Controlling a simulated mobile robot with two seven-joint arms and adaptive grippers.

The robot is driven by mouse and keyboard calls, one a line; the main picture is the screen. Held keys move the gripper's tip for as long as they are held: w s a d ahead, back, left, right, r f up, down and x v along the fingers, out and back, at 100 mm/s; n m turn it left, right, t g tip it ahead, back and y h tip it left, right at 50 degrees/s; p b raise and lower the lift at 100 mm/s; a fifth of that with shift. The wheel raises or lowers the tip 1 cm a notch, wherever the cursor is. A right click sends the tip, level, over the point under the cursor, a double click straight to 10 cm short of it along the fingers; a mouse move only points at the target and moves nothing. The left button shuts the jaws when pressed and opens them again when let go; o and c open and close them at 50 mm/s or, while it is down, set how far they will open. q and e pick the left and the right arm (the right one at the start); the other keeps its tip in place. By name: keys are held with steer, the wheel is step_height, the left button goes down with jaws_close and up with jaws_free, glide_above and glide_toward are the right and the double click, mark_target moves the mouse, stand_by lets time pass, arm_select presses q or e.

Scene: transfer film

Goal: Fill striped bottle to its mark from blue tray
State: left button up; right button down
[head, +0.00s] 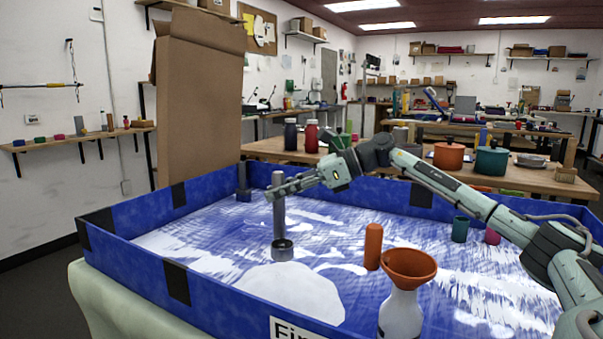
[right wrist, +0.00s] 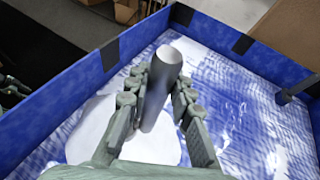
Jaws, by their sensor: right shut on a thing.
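The blue tray (head: 145,218) has high blue walls with black patches and holds white material, heaped in a pale mound (head: 290,290) near its front. My right gripper (head: 276,190) is shut on the grey upright handle of a scoop (head: 280,222). The scoop's small round cup is low over the tray, just behind the mound; I cannot tell whether it touches the material or what it holds. In the right wrist view the handle (right wrist: 162,85) stands between both fingers. A white bottle (head: 401,314) with an orange funnel (head: 408,264) on top stands front right. Its stripes and mark cannot be made out.
An orange cylinder (head: 373,246) stands just left of the funnel. A teal cup (head: 460,229) and a pink object (head: 492,237) are at the tray's right. A dark post (head: 243,183) stands at the back left corner. A wooden table (head: 400,170) with pots is behind.

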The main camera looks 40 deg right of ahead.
mark_target(276, 213)
steer(key=shift+w+a+f, duration=0.1)
steer(key=shift+a+f, duration=0.15)
steer(key=shift+f, duration=0.4)
steer(key=shift+a+f, duration=0.2)
steer(key=shift+f, duration=0.45)
steer(key=shift+f+b, duration=0.4)
steer(key=shift+f, duration=0.35)
steer(key=shift+f+b, duration=0.25)
steer(key=shift+b, duration=0.1)
steer(key=shift+f, duration=0.3)
arm_select(q)
step_height(276, 213, up, 6)
steer(key=w+d, duration=0.1)
steer(key=w, duration=0.1)
steer(key=shift+w+d+n, duration=0.15)
steer(key=shift+w+n, duration=0.15)
